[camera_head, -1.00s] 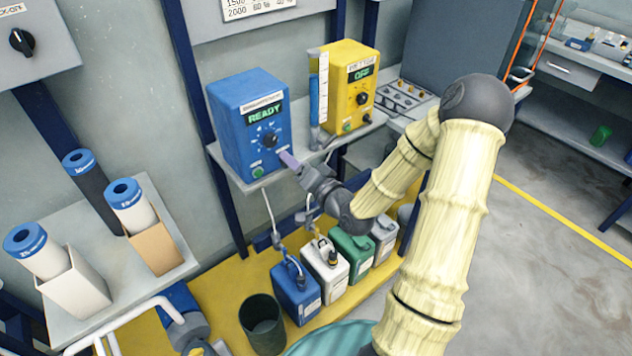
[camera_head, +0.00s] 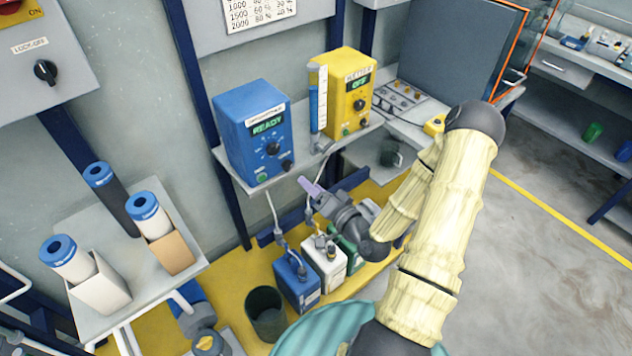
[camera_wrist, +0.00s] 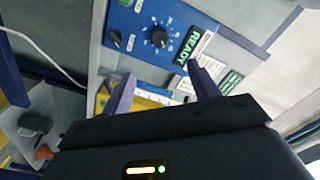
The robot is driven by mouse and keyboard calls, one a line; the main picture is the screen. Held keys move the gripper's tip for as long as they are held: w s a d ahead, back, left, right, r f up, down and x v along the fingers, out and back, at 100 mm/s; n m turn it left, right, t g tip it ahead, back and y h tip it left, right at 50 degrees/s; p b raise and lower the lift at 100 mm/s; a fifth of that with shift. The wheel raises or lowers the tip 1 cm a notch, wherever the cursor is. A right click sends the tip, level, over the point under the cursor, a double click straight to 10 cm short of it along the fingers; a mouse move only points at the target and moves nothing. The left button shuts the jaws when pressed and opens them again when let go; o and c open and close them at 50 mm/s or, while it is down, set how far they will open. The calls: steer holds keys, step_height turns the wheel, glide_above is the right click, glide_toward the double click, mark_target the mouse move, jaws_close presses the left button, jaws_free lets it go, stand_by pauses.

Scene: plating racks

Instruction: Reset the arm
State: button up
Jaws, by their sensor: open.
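My gripper (camera_head: 309,188) is in front of and just below the shelf with the control boxes, with nothing between its purple fingers. In the wrist view the two fingers (camera_wrist: 163,92) stand apart, and the blue control box shows beyond them. The blue box (camera_head: 238,150) has a display reading READY and a dark knob. It also shows tilted in the wrist view (camera_wrist: 178,14). My arm is bent, with its elbow at the right.
A yellow box (camera_head: 348,75) reading OFF stands on the same shelf (camera_head: 283,172). Below are a blue jug (camera_head: 291,292), a white jug (camera_head: 321,270) and a dark bin (camera_head: 262,306). Cartridges with blue tops (camera_head: 148,206) stand at left. Open floor lies at right.

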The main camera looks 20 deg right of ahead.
steer(key=shift+s, duration=0.25)
stand_by(0.4)
steer(key=s+a+r+n+g+h+p, duration=0.4)
steer(key=s+r+n+g, duration=0.3)
steer(key=s+r+g, duration=0.5)
steer(key=s+a+g+h, duration=0.1)
steer(key=g, duration=0.1)
steer(key=shift+r+g+h, duration=0.3)
